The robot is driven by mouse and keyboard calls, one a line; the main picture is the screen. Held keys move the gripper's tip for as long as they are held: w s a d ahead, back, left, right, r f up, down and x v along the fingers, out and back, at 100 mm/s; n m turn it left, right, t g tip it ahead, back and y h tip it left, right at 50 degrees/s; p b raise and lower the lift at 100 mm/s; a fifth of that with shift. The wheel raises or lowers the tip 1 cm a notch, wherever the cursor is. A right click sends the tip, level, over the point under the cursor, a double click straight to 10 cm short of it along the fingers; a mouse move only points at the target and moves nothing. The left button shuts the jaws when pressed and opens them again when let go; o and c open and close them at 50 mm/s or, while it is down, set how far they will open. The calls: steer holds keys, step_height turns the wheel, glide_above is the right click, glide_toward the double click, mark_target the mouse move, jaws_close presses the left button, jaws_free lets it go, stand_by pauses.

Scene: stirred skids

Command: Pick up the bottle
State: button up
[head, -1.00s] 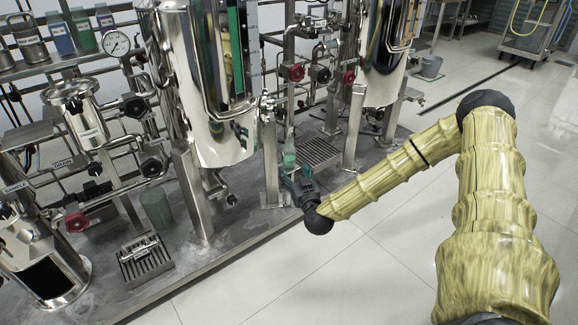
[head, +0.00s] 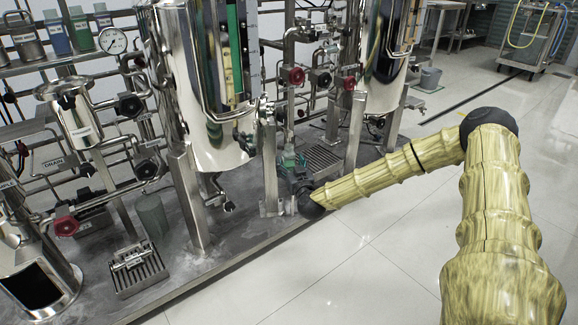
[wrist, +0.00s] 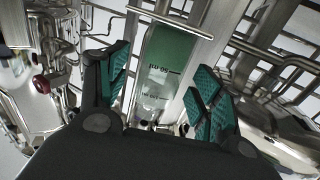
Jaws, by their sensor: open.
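The bottle (wrist: 165,62) is clear, with green contents and printed markings. In the wrist view it lies between the two fingers of my gripper (wrist: 162,75), with visible room on its right side. The fingers have green ribbed pads and stand apart. In the head view my gripper (head: 292,172) is low beside the skid, near a metal leg. There the bottle is largely hidden behind or merged with my gripper. I cannot tell whether a finger touches it.
Large steel vessels (head: 205,120) stand on the skid, with pipes and red valves (head: 296,76) close behind my gripper. A slotted drain grate (head: 324,158) lies just right of it. The floor (head: 370,255) in front is clear.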

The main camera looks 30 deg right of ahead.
mark_target(291, 160)
steer(key=shift+b+x, duration=0.6)
steer(key=shift+x, duration=0.75)
steer(key=shift+c, duration=0.2)
steer(key=c, duration=1.2)
steer(key=shift+r+p, duration=0.75)
steer(key=p+v, duration=0.7)
steer(key=v, duration=1.1)
steer(key=shift+a, duration=0.1)
